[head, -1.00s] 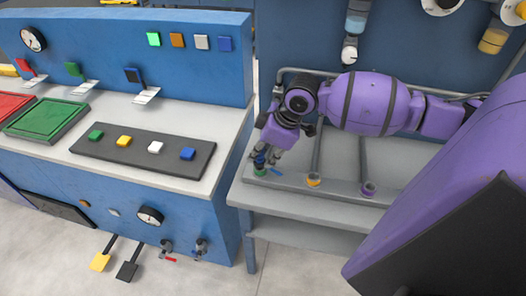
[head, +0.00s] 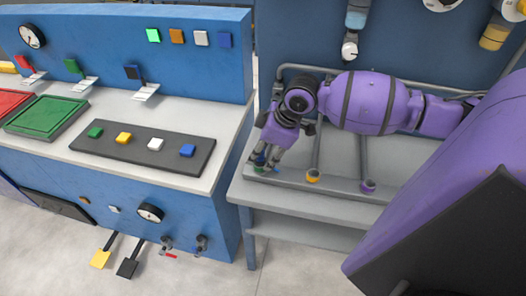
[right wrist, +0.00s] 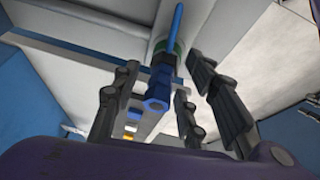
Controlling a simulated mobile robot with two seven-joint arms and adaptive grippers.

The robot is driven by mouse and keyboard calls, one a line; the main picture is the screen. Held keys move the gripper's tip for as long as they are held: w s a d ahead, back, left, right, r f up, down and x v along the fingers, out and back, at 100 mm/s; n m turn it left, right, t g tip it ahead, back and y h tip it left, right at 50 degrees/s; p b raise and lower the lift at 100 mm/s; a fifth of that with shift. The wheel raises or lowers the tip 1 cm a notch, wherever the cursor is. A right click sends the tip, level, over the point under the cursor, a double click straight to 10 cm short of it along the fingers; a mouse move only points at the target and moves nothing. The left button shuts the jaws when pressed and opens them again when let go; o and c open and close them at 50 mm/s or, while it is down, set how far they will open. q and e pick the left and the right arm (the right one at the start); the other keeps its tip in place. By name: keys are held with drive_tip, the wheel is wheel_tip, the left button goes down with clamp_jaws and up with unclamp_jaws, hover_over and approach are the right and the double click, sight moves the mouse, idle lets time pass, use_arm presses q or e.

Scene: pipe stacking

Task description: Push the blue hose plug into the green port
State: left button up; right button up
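The blue plug (right wrist: 160,85) shows in the right wrist view between the fingers of my right gripper (right wrist: 170,95), with gaps visible on both sides. The gripper is open around it. The green port (right wrist: 181,46) shows just behind the plug, partly hidden by it. The plug's far end overlaps the port; how deep it sits I cannot tell. A thin blue hose (right wrist: 176,28) runs beyond the port. In the head view my right gripper (head: 266,160) points down at the green port (head: 259,169) on the grey bench, hiding most of the plug. My left gripper is not in view.
An orange port (head: 313,175) and a purple port (head: 367,186) stand on the same grey bench (head: 300,204), to the right. A blue console (head: 190,215) with buttons stands close on the left. Grey pipes run behind the ports.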

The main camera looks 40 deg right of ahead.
drive_tip(key=v, duration=1.2)
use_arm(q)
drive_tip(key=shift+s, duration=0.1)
